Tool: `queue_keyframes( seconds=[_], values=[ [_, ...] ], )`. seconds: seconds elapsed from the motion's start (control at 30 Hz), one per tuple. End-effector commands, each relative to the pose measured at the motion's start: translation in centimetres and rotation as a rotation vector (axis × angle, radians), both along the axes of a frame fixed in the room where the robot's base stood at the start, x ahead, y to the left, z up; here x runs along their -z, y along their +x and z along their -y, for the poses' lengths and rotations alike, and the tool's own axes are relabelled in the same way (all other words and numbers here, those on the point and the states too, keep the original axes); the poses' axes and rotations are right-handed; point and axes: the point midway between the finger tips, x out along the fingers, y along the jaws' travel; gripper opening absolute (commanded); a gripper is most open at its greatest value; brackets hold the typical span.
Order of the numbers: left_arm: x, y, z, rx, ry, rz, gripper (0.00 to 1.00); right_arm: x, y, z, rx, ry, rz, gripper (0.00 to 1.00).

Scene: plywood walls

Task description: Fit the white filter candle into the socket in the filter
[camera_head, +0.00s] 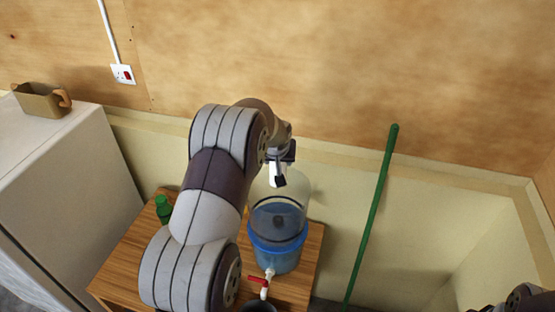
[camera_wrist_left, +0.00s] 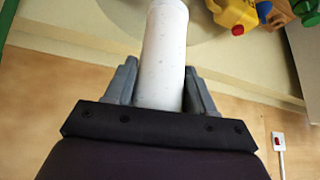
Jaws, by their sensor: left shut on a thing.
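The white filter candle (camera_wrist_left: 163,50) is a pale cylinder between the two grey fingers of my left gripper (camera_wrist_left: 162,75) in the wrist view. The gripper is shut on it. In the head view my left gripper (camera_head: 281,163) is small and partly hidden by my arm, above the filter. The filter has a clear upper vessel (camera_head: 295,190) and a blue lower part (camera_head: 278,250), and stands on a wooden table. My right gripper is not in view.
A tap with a red lever (camera_head: 257,281) sticks out from the filter's front. A green pole (camera_head: 372,215) leans on the wall to the right. A white cabinet (camera_head: 75,160) stands left.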

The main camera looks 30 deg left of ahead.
Motion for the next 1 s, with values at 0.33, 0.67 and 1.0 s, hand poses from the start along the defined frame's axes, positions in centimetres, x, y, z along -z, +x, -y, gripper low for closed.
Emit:
queue_keyframes(
  seconds=[0.33, 0.67, 1.0],
  values=[
    [3.8, 0.0, 0.0, -0.001, 0.0, 0.0, 0.15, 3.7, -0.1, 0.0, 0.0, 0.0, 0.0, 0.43],
    [7.4, 0.0, 0.0, -0.001, 0.0, 0.0, 0.15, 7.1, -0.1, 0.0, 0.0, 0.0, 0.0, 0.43],
    [11.1, -0.1, 0.0, -0.001, 0.0, 0.0, 0.15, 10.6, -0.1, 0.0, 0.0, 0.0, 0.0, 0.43]
  ],
)
